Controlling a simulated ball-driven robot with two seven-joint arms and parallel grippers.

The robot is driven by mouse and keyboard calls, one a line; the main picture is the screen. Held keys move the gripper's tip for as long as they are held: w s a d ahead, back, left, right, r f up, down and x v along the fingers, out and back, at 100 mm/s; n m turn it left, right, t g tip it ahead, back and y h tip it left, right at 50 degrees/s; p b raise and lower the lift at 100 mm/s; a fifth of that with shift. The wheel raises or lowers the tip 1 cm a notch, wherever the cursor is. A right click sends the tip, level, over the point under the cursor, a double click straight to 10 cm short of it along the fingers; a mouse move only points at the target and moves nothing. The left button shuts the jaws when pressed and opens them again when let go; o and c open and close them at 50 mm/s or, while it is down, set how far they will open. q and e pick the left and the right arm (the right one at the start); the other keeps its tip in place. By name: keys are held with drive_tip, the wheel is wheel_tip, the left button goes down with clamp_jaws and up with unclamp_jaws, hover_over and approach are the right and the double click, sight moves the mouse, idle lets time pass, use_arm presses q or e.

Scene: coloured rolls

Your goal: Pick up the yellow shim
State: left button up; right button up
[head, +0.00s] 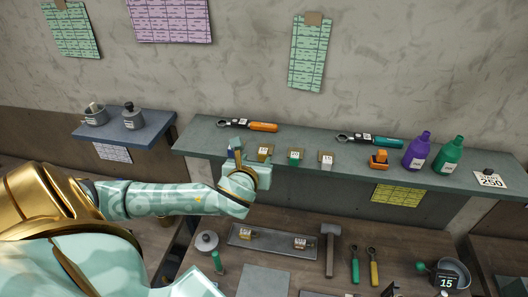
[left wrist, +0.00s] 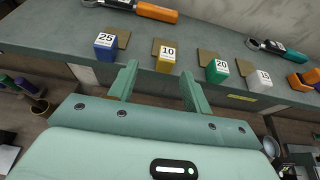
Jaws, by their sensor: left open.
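The yellow shim (left wrist: 166,58), a small block with a white "10" label, sits at the front of the grey-green shelf (left wrist: 50,40) against a brown card. In the head view the yellow shim (head: 264,153) lies just beyond my left gripper (head: 250,168). In the left wrist view my left gripper (left wrist: 160,82) is open and empty. Its two fingers point at the shelf edge, with the yellow shim ahead, between their lines and apart from them. My right gripper is not in view.
A blue shim (left wrist: 105,42) labelled 25 stands left of it, a green shim (left wrist: 217,70) labelled 20 and a grey shim (left wrist: 259,79) right. An orange-handled wrench (head: 250,126) lies behind. Below, a tray (head: 272,239) holds small blocks beside a hammer (head: 329,245).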

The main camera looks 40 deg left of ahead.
sight(262, 155)
use_arm(q)
drive_tip(key=x, duration=0.4)
drive_tip(key=p+x, duration=0.1)
drive_tip(key=x, duration=0.1)
drive_tip(key=shift+w+d, duration=0.3)
drive_tip(key=shift+w, duration=0.1)
drive_tip(key=shift+s, duration=0.15)
drive_tip(key=c, duration=0.4)
drive_tip(key=shift+c, duration=1.3)
